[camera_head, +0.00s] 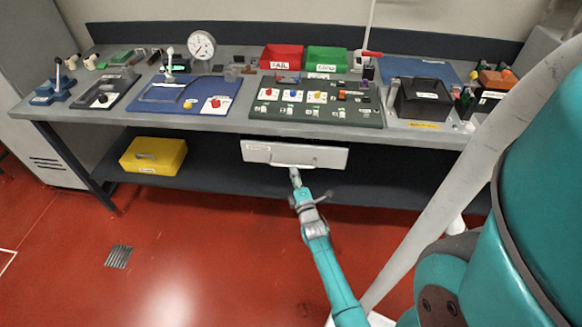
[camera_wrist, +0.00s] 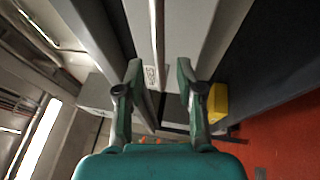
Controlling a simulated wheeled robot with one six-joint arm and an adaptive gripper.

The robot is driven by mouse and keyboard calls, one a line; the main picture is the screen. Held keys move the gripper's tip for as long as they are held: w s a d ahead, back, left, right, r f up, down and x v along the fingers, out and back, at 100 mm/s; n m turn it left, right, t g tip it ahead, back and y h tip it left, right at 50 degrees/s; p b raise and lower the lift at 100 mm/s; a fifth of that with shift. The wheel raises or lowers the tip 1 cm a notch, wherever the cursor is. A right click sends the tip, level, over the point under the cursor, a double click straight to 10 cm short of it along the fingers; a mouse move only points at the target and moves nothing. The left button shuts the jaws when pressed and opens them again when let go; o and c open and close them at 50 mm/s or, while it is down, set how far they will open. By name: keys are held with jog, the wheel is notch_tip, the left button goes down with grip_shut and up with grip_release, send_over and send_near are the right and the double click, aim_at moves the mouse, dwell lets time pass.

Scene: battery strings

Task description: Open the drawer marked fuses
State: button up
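The drawer (camera_head: 320,156) has a pale grey front under the middle of the bench. A small label sits at its upper left, too small to read. A light handle (camera_head: 290,167) runs along the lower part of the front. My gripper (camera_head: 295,176) is at this handle, reaching up from below in the head view. In the wrist view, my gripper (camera_wrist: 159,70) has its two fingers apart, with the pale drawer front (camera_wrist: 190,30) and a thin bar (camera_wrist: 156,35) between them. I cannot tell whether either finger touches the bar.
The bench top (camera_head: 225,122) above holds a green board (camera_head: 315,117), a blue mat (camera_head: 180,107), red and green bins and a black box (camera_head: 422,100). A yellow box (camera_head: 153,156) stands on the lower shelf.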

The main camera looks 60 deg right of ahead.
jog(key=shift+x, duration=1.75)
grip_shut()
